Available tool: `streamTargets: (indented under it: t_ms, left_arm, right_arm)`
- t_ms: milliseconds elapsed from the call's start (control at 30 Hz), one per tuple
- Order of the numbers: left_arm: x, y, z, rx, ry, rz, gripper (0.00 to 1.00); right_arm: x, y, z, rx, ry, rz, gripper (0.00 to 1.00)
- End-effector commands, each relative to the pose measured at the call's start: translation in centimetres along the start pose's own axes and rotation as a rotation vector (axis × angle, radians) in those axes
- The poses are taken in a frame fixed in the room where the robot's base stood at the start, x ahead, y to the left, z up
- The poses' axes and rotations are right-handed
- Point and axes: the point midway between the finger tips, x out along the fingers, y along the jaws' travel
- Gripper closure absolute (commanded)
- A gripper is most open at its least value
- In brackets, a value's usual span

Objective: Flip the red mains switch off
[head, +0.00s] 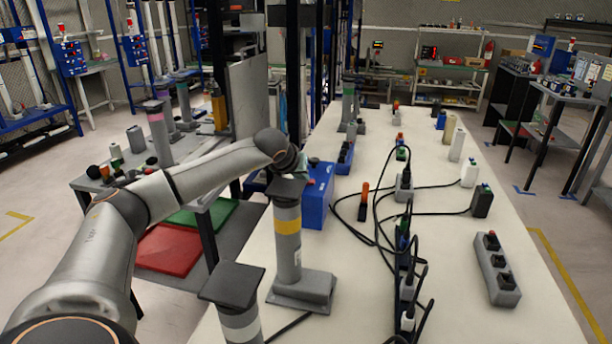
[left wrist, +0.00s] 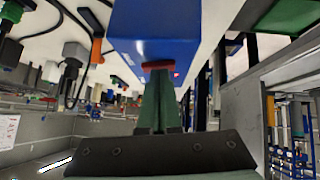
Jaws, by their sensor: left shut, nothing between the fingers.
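A blue box (head: 317,197) stands on the left edge of the long white table, partly behind a grey post. A small red spot (head: 311,182), which looks like the red mains switch, shows on it. In the left wrist view the blue box (left wrist: 165,30) fills the top middle, with a red bar-shaped switch (left wrist: 158,65) at its lower edge. My left gripper (left wrist: 160,74) is shut and empty, its green fingertips right at the red switch; I cannot tell whether they touch. In the head view my left wrist (head: 290,157) is by the box, its fingers mostly hidden.
Grey posts with flat tops, one with a yellow band (head: 287,226), stand close to my left arm. Black cables and a power strip (head: 407,285) lie mid-table. A grey switch block (head: 496,268) stands on the right. A grey upright panel (head: 248,95) rises behind the arm.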

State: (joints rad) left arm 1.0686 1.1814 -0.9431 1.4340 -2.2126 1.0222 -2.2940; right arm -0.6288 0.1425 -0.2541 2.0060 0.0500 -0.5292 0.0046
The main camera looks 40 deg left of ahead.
Motion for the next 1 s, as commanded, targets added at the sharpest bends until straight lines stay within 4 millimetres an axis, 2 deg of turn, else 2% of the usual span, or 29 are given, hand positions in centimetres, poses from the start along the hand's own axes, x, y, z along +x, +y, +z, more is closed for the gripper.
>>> streamTargets:
  t_ms: [267,367,633,733,1000]
  left_arm:
    - [0.1,-0.1,0.1,0.001,-0.002,-0.004,1.00]
    - [-0.7,0.0,-0.6,0.000,-0.001,-0.004,1.00]
    - [-4.0,0.3,-3.0,-0.001,0.001,-0.006,1.00]
    - [-5.7,0.2,-2.5,0.001,0.004,-0.005,1.00]
    - [-11.0,0.2,-2.4,0.000,0.004,-0.005,1.00]
  right_arm:
    - [0.0,0.1,0.1,0.000,0.000,0.001,0.50]
    - [-0.5,0.2,-0.5,0.001,0.004,0.007,0.50]
    - [-2.9,1.6,-1.3,0.007,0.004,0.047,0.50]
    - [-2.3,1.8,0.1,0.013,-0.006,0.052,0.50]
    - [-2.2,1.5,0.3,0.016,-0.012,0.046,0.50]
